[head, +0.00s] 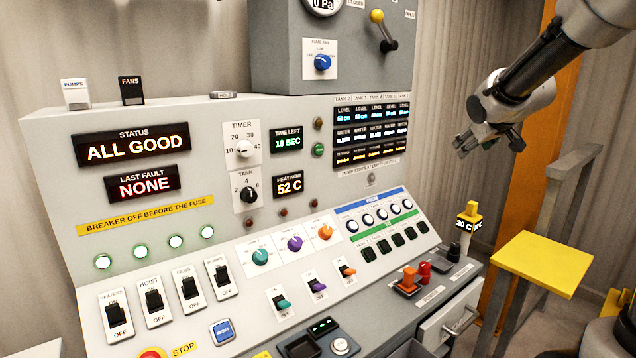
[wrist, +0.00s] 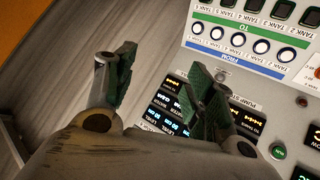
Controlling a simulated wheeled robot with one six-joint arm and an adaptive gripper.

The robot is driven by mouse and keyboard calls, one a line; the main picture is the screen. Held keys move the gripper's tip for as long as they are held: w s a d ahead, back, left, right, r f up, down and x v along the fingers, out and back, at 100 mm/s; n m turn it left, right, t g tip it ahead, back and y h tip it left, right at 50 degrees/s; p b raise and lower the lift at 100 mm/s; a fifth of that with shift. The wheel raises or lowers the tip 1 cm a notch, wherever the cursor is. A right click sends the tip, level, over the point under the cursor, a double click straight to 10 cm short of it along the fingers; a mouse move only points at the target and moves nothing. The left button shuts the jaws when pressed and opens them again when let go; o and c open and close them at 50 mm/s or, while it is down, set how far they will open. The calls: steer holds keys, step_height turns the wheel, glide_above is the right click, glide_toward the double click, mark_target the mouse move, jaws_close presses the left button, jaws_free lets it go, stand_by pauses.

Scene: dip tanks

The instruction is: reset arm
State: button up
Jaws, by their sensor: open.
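My gripper (head: 487,140) hangs at the upper right in the head view, in front of the panel's right side and apart from it. In the wrist view, its two fingers (wrist: 158,88) stand apart with nothing between them. The grey control panel (head: 225,190) fills the middle of the head view. Its status display (head: 137,147) reads ALL GOOD and the last fault display (head: 142,184) reads NONE. The tank level displays (head: 371,130) are lit left of my gripper. They also show upside down behind the fingers in the wrist view (wrist: 166,115).
A yellow-topped stand (head: 540,262) is below my gripper at the right, beside a grey rail (head: 570,180). A yellow-capped post (head: 467,222) stands near the panel's right edge. A yellow-knobbed lever (head: 383,30) juts from the upper box. The air around my gripper looks clear.

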steer(key=s+a+f+m+g, duration=0.1)
steer(key=s+f+g, duration=0.1)
steer(key=s, duration=1)
steer(key=s+a+f+m+g, duration=0.1)
steer(key=s+f+g, duration=0.1)
steer(key=s, duration=1.1)
steer(key=s+a+f+m+g+y, duration=0.1)
steer(key=s+a+f+g, duration=0.1)
steer(key=s, duration=1)
steer(key=shift+s+f+g, duration=0.15)
steer(key=shift+f+g, duration=0.15)
steer(key=shift+f, duration=0.35)
steer(key=shift+a, duration=0.1)
